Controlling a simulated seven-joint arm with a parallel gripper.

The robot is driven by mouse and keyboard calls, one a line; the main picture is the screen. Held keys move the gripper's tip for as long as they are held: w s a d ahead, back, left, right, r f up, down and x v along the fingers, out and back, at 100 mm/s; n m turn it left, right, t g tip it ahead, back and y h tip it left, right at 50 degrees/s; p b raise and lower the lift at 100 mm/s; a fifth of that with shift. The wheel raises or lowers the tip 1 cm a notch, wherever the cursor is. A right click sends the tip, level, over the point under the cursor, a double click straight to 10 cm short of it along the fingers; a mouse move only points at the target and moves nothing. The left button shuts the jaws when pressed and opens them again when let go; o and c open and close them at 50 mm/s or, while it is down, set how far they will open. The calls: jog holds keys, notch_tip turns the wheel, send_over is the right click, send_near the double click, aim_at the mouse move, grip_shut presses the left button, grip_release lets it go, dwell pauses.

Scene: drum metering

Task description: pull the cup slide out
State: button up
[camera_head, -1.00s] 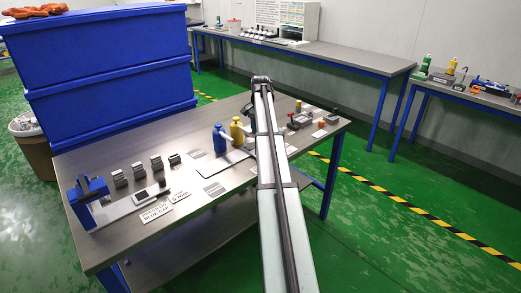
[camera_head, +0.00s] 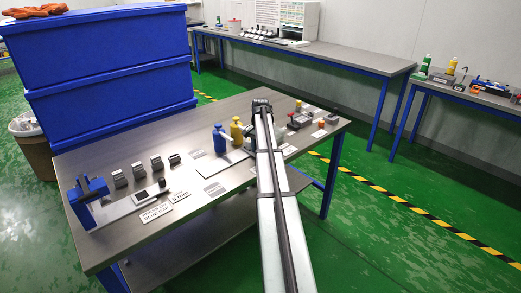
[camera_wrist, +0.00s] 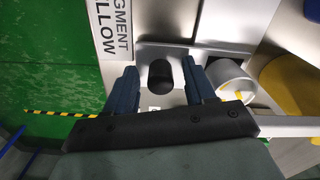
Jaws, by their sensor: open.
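In the wrist view, a black rounded knob (camera_wrist: 160,74) stands on a flat metal plate (camera_wrist: 174,54), which looks like the cup slide. My gripper (camera_wrist: 160,82) is open, with one dark blue finger on each side of the knob. Gaps show between the knob and both fingers, so it is not gripped. Whether the fingertips are level with the knob is hard to tell. In the head view my own arm hides the gripper and the slide.
A grey cylinder (camera_wrist: 230,80) stands close beside the right finger, with a yellow rounded object (camera_wrist: 290,85) beyond it. A blue bottle (camera_head: 219,140) and a yellow bottle (camera_head: 237,131) stand left of my arm. Green floor lies left of the plate in the wrist view.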

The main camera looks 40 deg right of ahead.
jog(key=shift+c, duration=0.4)
grip_shut()
jog(key=shift+a, duration=0.1)
jog(key=a, duration=2)
jog(key=shift+a, duration=0.25)
jog(key=shift+c, duration=1.1)
grip_release()
jog(key=o, duration=0.3)
